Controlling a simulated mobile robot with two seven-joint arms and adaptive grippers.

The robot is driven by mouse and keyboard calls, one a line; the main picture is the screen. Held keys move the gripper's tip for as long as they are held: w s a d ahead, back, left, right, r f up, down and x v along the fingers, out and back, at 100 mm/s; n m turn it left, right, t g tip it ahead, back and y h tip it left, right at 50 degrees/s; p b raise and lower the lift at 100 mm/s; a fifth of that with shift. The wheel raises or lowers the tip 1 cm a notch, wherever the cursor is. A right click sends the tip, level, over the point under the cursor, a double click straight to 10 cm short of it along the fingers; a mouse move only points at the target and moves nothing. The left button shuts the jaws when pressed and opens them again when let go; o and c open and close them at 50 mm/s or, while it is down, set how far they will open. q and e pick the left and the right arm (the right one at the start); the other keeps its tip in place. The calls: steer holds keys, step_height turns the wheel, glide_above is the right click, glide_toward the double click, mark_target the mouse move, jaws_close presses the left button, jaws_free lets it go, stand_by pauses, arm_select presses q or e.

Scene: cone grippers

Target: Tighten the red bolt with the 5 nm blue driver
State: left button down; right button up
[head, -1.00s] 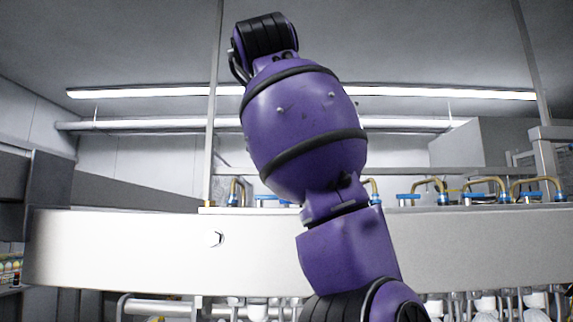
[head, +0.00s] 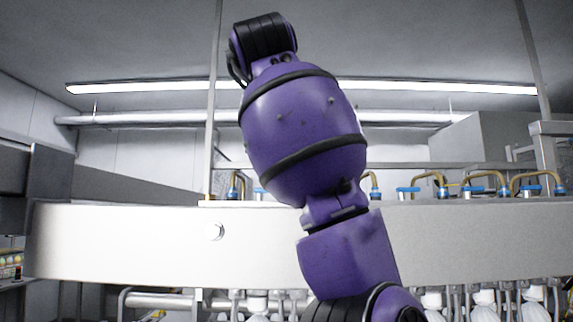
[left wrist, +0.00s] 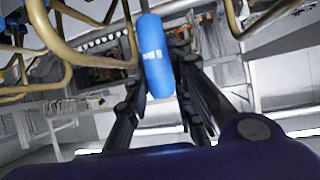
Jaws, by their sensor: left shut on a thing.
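The driver's tip is not clear. I cannot make out the red bolt in either view. In the head view neither gripper shows; one of my purple arm links (head: 305,125) fills the middle.
A long white beam (head: 130,240) crosses the head view behind my arm. Brass pipes with blue fittings (head: 428,185) stand along it at the right. In the left wrist view, brass pipes (left wrist: 90,50) run close to the driver on the left.

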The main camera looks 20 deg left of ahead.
arm_select(q)
steer(key=shift+a+r+m+h, duration=0.1)
steer(key=shift+r+m+h, duration=0.05)
steer(key=shift+m+h, duration=0.9)
steer(key=m+h, duration=0.2)
steer(key=h, duration=0.1)
steer(key=shift+a+m, duration=0.2)
steer(key=shift+m, duration=0.05)
steer(key=shift+m+h, duration=0.35)
steer(key=shift+m, duration=0.15)
steer(key=shift+a+m+g+h, duration=0.1)
steer(key=shift+m+g+h, duration=0.3)
steer(key=shift+m+h, duration=0.2)
